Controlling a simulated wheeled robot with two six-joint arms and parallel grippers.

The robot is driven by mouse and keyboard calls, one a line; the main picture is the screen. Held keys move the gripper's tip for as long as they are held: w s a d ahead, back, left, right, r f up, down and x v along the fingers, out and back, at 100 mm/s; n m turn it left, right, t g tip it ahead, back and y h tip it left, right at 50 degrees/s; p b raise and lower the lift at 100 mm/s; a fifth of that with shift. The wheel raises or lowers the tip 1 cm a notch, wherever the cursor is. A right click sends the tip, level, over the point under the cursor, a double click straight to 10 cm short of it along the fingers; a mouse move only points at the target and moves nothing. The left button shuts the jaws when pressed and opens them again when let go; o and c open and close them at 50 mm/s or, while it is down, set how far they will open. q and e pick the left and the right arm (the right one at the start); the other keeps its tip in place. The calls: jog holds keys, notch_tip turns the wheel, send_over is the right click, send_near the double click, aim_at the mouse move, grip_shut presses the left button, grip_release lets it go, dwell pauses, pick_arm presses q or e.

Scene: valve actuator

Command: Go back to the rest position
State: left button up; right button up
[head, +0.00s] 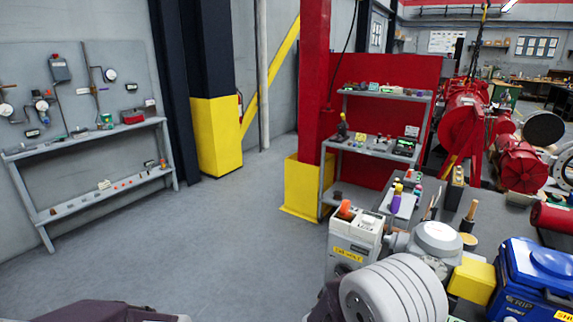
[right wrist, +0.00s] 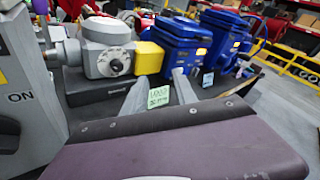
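My right gripper (right wrist: 160,86) shows in the right wrist view with its two grey fingers apart and nothing between them. It points toward a bench, and a small green card (right wrist: 158,97) shows in line with the gap. A grey valve actuator (right wrist: 107,60) with a round dial and a yellow block (right wrist: 148,58) stands beyond the fingers. In the head view the actuator (head: 428,240) is at the lower right, partly behind my grey ribbed arm part. My right fingers cannot be made out there. My left gripper is in neither view.
A grey box with an orange knob (head: 355,236) stands left of the actuator, and blue units (head: 540,275) stand to the right. A red-backed shelf (head: 375,152) is behind. A wall bench (head: 90,140) is at the left. Open grey floor (head: 220,240) lies between.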

jog(key=s+d+f+m+g+y, duration=0.2)
jog(key=s+f+m+g+y, duration=0.15)
jog(key=s+m, duration=0.3)
jog(key=s+d+f+m+g+y, duration=0.1)
jog(key=s+f+m+g+y, duration=0.15)
jog(key=s+m+g, duration=0.4)
jog(key=s+a+f+m+t+y, duration=0.2)
jog(key=s+a+f+m+y, duration=0.1)
jog(key=s+a+m+y, duration=0.15)
jog(key=w+a+f+m+t+y, duration=0.3)
jog(key=w+a+m+t+y, duration=0.1)
jog(key=a+m, duration=0.6)
jog(key=shift+w+a+y, duration=0.3)
jog(key=shift+w+y, duration=0.25)
jog(key=shift+w, duration=0.5)
